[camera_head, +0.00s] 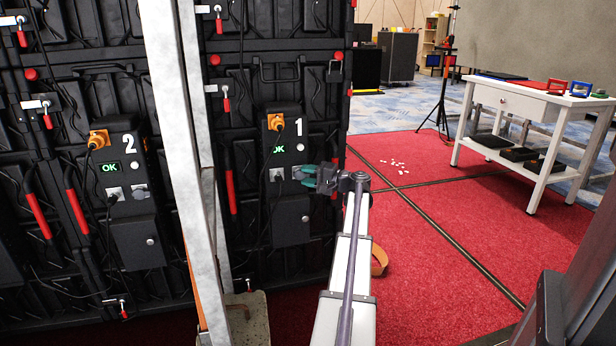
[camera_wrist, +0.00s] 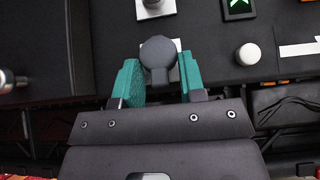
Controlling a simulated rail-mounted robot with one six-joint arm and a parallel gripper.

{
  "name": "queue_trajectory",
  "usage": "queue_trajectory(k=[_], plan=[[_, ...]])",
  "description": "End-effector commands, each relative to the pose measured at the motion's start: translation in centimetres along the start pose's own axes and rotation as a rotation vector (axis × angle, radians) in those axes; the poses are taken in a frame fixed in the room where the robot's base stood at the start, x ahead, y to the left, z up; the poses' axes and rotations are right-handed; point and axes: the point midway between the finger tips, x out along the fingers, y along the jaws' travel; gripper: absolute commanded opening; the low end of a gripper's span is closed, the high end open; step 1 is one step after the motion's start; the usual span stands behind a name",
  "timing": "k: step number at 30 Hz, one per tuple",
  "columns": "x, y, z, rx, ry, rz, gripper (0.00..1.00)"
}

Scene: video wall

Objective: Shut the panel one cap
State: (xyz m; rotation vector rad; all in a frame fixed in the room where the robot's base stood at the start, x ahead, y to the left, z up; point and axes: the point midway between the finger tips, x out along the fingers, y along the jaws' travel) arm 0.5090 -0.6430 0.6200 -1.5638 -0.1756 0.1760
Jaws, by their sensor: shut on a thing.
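Panel one's black box (camera_head: 283,122) with the white number 1 is on the back of the video wall. Its dark grey round cap (camera_wrist: 158,52) is at a pale socket plate (camera_wrist: 174,73) in the wrist view. My gripper (camera_wrist: 158,72) has teal fingers on either side of the cap and is shut on it. In the head view my gripper (camera_head: 311,175) reaches panel one's lower right socket and hides most of the cap. I cannot tell whether the cap lies flush on the socket.
A plugged grey connector (camera_head: 277,174) sits left of the cap, below a green OK display (camera_head: 279,147). A white knob (camera_wrist: 248,54) is close to the right finger in the wrist view. A metal upright (camera_head: 178,120) stands left of panel one. Red carpet (camera_head: 440,220) is open to the right.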

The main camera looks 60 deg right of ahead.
Motion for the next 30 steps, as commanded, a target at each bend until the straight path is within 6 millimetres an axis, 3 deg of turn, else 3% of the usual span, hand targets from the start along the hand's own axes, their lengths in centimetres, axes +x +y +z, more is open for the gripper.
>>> queue_trajectory(k=[1, 2, 3, 11, 14, 24, 30], plan=[[0.0, 0.0, -0.1, 0.000, 0.002, -0.001, 0.14], [0.0, 0.0, -0.1, 0.000, 0.002, -0.001, 0.40], [0.0, 0.0, -0.1, 0.000, 0.002, -0.001, 0.43], [-0.3, 0.0, -0.1, 0.000, 0.002, 0.000, 0.43], [-1.8, 0.0, 0.0, 0.000, 0.004, 0.000, 0.43], [-9.6, 0.0, -0.1, 0.000, 0.003, -0.001, 0.43], [-10.8, 0.0, 0.0, 0.000, 0.001, -0.001, 0.43]])
